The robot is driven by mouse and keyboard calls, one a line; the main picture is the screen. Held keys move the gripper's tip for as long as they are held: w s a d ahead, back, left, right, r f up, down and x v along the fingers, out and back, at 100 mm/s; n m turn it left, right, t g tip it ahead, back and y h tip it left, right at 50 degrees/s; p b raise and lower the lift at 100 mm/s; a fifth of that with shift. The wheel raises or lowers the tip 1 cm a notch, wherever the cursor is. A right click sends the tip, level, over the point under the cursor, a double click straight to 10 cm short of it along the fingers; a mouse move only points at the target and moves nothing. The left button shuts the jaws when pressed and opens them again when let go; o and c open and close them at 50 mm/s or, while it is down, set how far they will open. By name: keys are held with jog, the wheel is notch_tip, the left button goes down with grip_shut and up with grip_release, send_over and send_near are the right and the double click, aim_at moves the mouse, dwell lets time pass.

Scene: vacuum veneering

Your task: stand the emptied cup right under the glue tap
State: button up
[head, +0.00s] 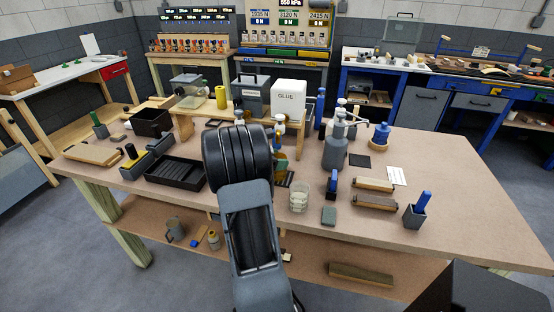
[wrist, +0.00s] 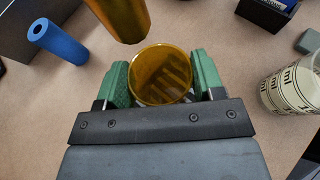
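My gripper (wrist: 161,78) has its two green-padded fingers on either side of an amber see-through cup (wrist: 160,97) in the wrist view, with both pads appearing to touch its wall. I look down into the cup; it looks empty, with dark stripes showing through its bottom. Another amber cylinder (wrist: 125,18) is close beyond the cup, with a small offset in the picture. In the head view the white glue box (head: 289,90) stands on a wooden shelf at the back of the bench. My arm hides most of the gripper and cup there, and the tap outlet is not clear.
A marked beaker (wrist: 290,85) stands right of the gripper; it also shows in the head view (head: 299,197). A blue cylinder (wrist: 58,40) is at the left. The bench (head: 450,175) also bears a grey pump bottle (head: 335,150), a black tray (head: 175,173) and a grey block (head: 329,216).

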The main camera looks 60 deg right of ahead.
jog(key=o, duration=0.4)
jog(key=shift+r, duration=0.25)
jog(key=v, duration=1)
jog(key=s+a+m+t+y, duration=0.1)
jog(key=a+m+t+y, duration=0.2)
jog(key=a, duration=0.8)
jog(key=s+a+f+m+t+y, duration=0.1)
jog(key=a+m+y, duration=0.4)
jog(key=a, duration=0.7)
jog(key=s+a+m+t+y, duration=0.3)
jog(key=a+m+t+y, duration=0.1)
jog(key=a, duration=0.8)
jog(key=shift+a+f+m+t, duration=0.3)
jog(key=shift+f+t, duration=0.1)
jog(key=shift+t, duration=0.3)
jog(key=shift+d, duration=0.1)
